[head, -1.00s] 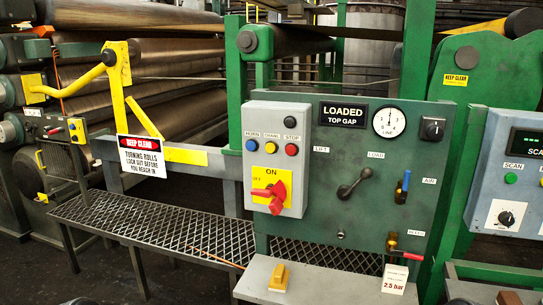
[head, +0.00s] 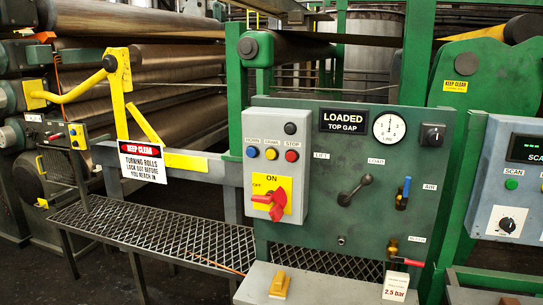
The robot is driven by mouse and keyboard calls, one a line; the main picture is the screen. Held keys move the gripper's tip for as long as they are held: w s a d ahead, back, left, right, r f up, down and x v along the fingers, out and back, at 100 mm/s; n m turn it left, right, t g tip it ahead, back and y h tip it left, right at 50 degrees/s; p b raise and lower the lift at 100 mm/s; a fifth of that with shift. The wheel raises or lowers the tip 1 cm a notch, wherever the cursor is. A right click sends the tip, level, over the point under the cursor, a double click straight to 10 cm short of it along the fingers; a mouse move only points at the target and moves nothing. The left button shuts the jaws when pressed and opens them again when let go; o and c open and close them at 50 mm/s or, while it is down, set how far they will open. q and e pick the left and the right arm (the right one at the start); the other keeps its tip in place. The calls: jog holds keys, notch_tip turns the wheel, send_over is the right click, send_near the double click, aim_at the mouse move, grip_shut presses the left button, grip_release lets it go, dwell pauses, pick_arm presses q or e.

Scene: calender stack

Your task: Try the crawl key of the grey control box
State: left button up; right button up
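The grey control box (head: 251,225) is mounted on the left of a green panel in the head view. It carries a blue button (head: 252,152), a yellow button (head: 271,153) and a red button (head: 292,155) in a row. Small labels above read roughly HORN, CRAWL and STOP, so the yellow middle one sits under the crawl label. A black knob (head: 290,128) is above them. A red rotary switch (head: 270,203) on a yellow plate is below, with ON printed above it. Neither of my grippers is in view.
The green panel (head: 330,220) holds a LOADED / TOP GAP sign (head: 344,120), a gauge (head: 389,127), a black lever (head: 355,190) and valves. Rolls (head: 150,90) with a KEEP CLEAR sign (head: 142,162) are left. A grey shelf with a yellow block (head: 280,284) juts out below.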

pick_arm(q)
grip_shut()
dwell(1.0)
